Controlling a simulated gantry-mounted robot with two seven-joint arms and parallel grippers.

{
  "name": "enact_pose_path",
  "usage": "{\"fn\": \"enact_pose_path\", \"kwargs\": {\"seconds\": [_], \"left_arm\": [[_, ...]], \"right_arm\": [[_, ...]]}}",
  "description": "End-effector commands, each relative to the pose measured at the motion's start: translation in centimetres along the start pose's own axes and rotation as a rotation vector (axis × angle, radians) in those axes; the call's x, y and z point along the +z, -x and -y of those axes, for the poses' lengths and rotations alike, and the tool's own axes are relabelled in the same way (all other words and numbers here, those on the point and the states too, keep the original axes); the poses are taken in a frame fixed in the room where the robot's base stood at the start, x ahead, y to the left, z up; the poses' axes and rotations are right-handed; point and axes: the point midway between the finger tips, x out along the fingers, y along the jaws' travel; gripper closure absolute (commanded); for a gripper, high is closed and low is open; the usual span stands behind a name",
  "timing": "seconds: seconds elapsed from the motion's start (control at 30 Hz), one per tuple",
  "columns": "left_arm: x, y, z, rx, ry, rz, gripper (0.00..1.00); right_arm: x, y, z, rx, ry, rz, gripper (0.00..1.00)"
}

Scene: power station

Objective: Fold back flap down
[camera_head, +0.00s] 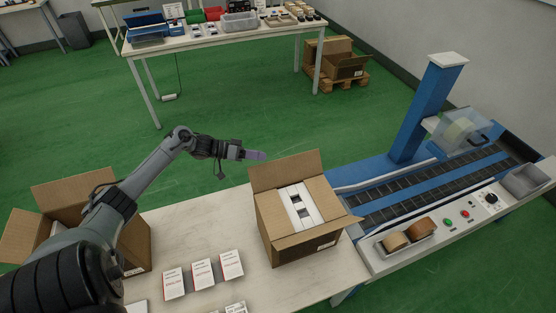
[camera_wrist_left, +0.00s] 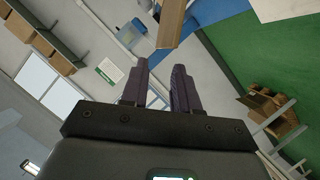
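The open cardboard box (camera_head: 275,232) stands on the near table with white packs (camera_head: 299,206) showing in its top. Its back flap (camera_head: 285,168) stands up along the far edge. My right gripper is out of view.
Another open carton (camera_head: 80,205) is at the left, partly behind my left arm. Several white cards (camera_head: 203,273) lie on the table (camera_head: 258,283) left of the box. A blue conveyor (camera_head: 440,185) with a control panel stands at the right. Green floor lies behind the table.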

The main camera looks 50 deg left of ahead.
Motion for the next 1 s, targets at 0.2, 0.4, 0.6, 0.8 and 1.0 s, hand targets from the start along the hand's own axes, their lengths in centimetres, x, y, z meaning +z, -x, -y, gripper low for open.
{"fn": "enact_pose_path", "kwargs": {"seconds": [0.2,0.4,0.6,0.8,1.0], "left_arm": [[0.1,-3.8,0.1,0.002,-0.001,-0.002,0.70],[0.0,-6.1,0.1,0.001,-0.001,-0.002,0.70],[0.0,-7.1,0.0,-0.001,-0.002,-0.001,0.70],[0.0,-7.2,0.0,-0.001,-0.002,0.000,0.70],[0.0,-7.2,0.0,-0.001,-0.002,0.000,0.87]], "right_arm": [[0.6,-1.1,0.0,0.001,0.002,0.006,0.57],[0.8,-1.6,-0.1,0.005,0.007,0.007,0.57],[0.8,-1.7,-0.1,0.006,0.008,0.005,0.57],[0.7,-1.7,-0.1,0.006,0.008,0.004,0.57],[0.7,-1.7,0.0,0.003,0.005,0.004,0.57]]}}
